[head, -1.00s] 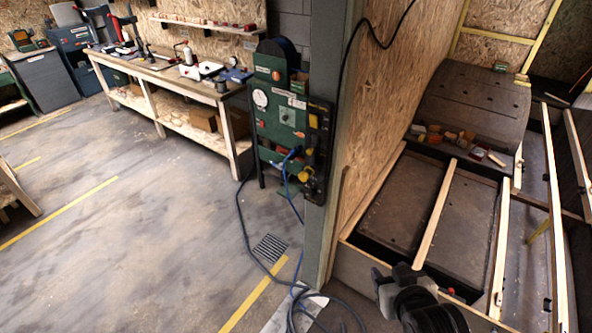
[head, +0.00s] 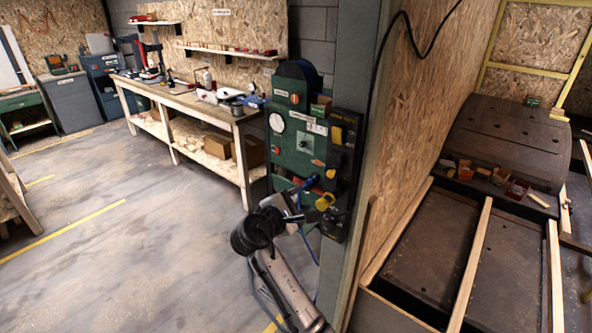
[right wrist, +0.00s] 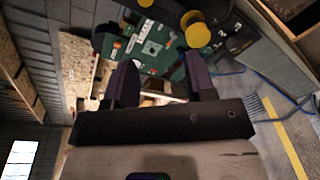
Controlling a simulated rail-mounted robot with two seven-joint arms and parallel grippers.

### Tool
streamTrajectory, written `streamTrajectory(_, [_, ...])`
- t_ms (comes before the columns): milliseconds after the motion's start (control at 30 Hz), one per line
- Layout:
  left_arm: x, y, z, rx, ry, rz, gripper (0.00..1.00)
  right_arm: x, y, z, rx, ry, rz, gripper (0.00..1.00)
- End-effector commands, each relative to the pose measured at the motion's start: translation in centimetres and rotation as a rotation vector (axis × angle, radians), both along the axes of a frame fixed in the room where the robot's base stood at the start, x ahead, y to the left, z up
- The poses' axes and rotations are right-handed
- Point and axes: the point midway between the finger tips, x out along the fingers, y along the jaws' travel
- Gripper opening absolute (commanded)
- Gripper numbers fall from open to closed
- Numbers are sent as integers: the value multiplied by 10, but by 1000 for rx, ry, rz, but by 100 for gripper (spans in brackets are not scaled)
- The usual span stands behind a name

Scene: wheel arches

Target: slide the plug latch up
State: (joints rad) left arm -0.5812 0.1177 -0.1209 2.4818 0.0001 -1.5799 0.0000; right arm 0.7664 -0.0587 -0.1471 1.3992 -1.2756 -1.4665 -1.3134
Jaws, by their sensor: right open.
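A dark panel (head: 345,160) with yellow parts stands at the post beside the green machine (head: 297,130). A yellow knob (head: 325,201) sits low on it, next to a blue plug-like piece (head: 311,182). I cannot tell which small part is the plug latch. My right gripper (head: 299,217) is in front of and just left of the lower yellow knob, apart from the panel as far as I can see. In the right wrist view its two fingers (right wrist: 164,78) are spread and empty; the green panel and a yellow knob (right wrist: 197,35) lie beyond them. My left gripper is not in view.
A workbench (head: 190,105) with tools stands behind, left of the machine. A grey post (head: 370,150) and chipboard wall (head: 420,120) bound the right side. Blue cable hangs near my right arm.

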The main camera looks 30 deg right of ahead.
Motion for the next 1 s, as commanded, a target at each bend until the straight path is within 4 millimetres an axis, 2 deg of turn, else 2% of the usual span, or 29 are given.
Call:
streamTrajectory(100, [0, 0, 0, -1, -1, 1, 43, -4, -4, 8, -185, 245, -21, 50])
streamTrajectory(200, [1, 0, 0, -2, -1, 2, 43, -6, -5, 15, -289, 419, -25, 50])
streamTrajectory(400, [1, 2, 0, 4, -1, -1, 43, -5, -4, 16, -391, 667, -3, 50])
streamTrajectory(667, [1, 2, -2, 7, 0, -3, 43, -3, -11, 15, -429, 773, 4, 50])
streamTrajectory(767, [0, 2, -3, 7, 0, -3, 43, 1, -24, 15, -429, 776, 3, 50])
streamTrajectory(1000, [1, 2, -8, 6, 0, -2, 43, 16, -65, 15, -428, 774, 2, 50])
